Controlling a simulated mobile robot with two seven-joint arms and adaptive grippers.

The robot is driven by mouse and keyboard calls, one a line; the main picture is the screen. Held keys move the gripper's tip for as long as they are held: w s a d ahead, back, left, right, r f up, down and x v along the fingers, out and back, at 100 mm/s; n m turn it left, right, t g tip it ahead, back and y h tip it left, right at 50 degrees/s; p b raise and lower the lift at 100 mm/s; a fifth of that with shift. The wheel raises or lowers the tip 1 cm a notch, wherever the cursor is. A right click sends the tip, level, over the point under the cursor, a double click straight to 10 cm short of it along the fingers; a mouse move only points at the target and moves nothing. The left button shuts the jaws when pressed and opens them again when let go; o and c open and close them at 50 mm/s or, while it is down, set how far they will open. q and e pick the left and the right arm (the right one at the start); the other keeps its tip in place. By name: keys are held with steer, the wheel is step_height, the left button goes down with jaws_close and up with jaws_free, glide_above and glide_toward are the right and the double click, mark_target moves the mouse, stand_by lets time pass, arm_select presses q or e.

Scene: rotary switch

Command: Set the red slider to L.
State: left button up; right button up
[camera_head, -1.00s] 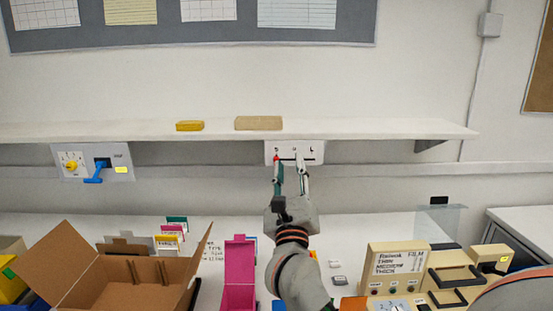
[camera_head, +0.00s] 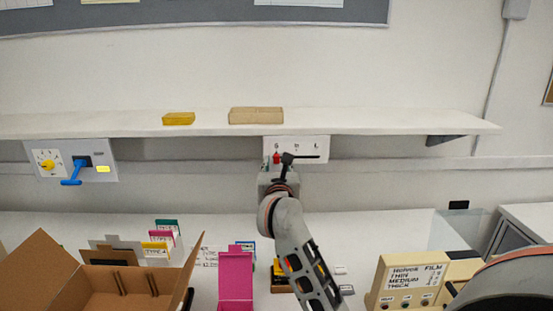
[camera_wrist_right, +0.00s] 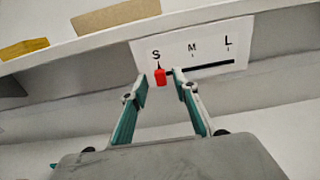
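The red slider (camera_head: 276,157) is at the S end of a dark slot on a white panel (camera_head: 310,143) fixed under the shelf's front edge. In the right wrist view, the red slider (camera_wrist_right: 160,77) sits below the S, and the panel (camera_wrist_right: 207,40) also reads M and L to the right. My right gripper (camera_wrist_right: 160,73) is open, with one fingertip on each side of the slider and visible gaps; depth contact cannot be told. In the head view the right gripper (camera_head: 277,165) is just below the slider, its fingers mostly hidden. My left gripper is not in view.
A white shelf (camera_head: 370,121) with a yellow block (camera_head: 179,118) and a tan block (camera_head: 256,115) runs above. A panel with a yellow knob and blue lever (camera_head: 72,172) is at left. An open cardboard box (camera_head: 118,285) and a beige machine (camera_head: 410,280) stand on the counter.

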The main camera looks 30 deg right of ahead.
mark_target(277, 158)
steer(key=shift+x, duration=1.1)
jaws_close()
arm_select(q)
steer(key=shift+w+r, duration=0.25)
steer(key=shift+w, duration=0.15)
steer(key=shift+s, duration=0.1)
